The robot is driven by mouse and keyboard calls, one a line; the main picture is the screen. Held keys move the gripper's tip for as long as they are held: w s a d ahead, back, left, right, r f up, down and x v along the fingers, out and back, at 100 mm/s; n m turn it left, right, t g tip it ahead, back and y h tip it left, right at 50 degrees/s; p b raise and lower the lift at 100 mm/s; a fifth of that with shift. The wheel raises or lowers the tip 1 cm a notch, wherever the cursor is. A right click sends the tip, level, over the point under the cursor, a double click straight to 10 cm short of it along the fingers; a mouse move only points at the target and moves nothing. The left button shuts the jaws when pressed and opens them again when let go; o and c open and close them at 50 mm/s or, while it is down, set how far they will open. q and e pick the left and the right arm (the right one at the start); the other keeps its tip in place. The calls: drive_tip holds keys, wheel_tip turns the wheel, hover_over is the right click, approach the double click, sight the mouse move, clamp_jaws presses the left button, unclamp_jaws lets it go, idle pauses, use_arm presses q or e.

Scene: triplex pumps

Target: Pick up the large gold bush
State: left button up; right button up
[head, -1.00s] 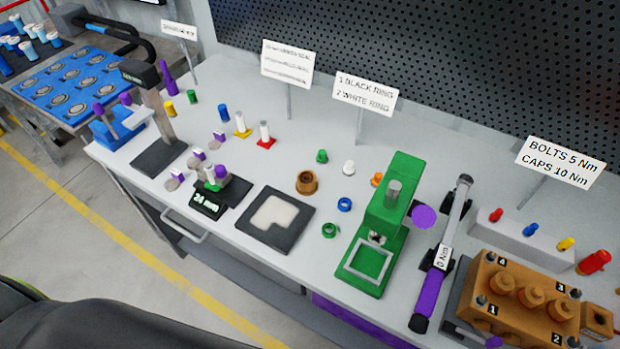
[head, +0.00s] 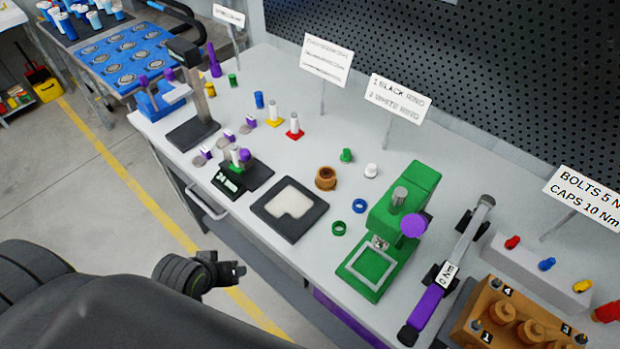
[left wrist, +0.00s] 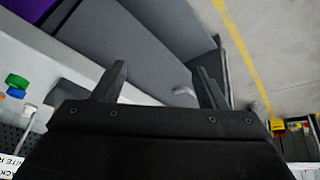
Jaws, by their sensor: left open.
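The large gold bush (head: 326,178) is a brown-gold flanged ring standing on the grey workbench, behind the dark tray and left of the green press. My left gripper (head: 229,272) is in front of the bench in the head view, over the floor side and well short of the bush. In the left wrist view its two fingers (left wrist: 160,82) are spread with nothing between them. The bush cannot be made out in the left wrist view. My right gripper is not in view.
A dark tray with a white inset (head: 262,222) and the green press (head: 380,268) stand near the bush. Green (head: 346,155), white (head: 371,170) and blue (head: 359,205) small parts lie around it. The bench drawer handle (head: 207,205) juts from the front.

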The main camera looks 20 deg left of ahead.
use_arm(q)
drive_tip(key=w+d+r+n+t+h, duration=0.1)
drive_tip(key=w+d+r+n+t, duration=0.1)
drive_tip(key=w+n, duration=0.3)
drive_tip(key=w+d+r+n+t+h, duration=0.2)
drive_tip(key=w+n, duration=0.3)
drive_tip(key=n, duration=0.7)
drive_tip(key=w+d+r+n+t+h, duration=0.1)
drive_tip(key=w+d+r+n+t, duration=0.2)
drive_tip(key=n, duration=0.6)
drive_tip(key=shift+w+r, duration=0.15)
drive_tip(key=shift+w, duration=0.55)
drive_tip(key=shift+w+r, duration=0.15)
drive_tip(key=shift+w, duration=0.5)
drive_tip(key=shift+w+d+r+n+t, duration=0.2)
drive_tip(key=shift+w+n+t, duration=0.2)
drive_tip(key=shift+n, duration=0.4)
drive_tip(key=shift+w+f+h, duration=0.1)
drive_tip(key=shift+w+h, duration=0.2)
drive_tip(key=shift+w, duration=0.05)
approach(323, 176)
drive_tip(key=x, duration=0.3)
drive_tip(key=shift+w, duration=0.3)
drive_tip(key=shift+p+x, duration=0.4)
drive_tip(key=shift+x, duration=2.9)
drive_tip(key=shift+s+d+f, duration=0.1)
drive_tip(key=shift+f, duration=0.05)
drive_tip(key=c, duration=1.2)
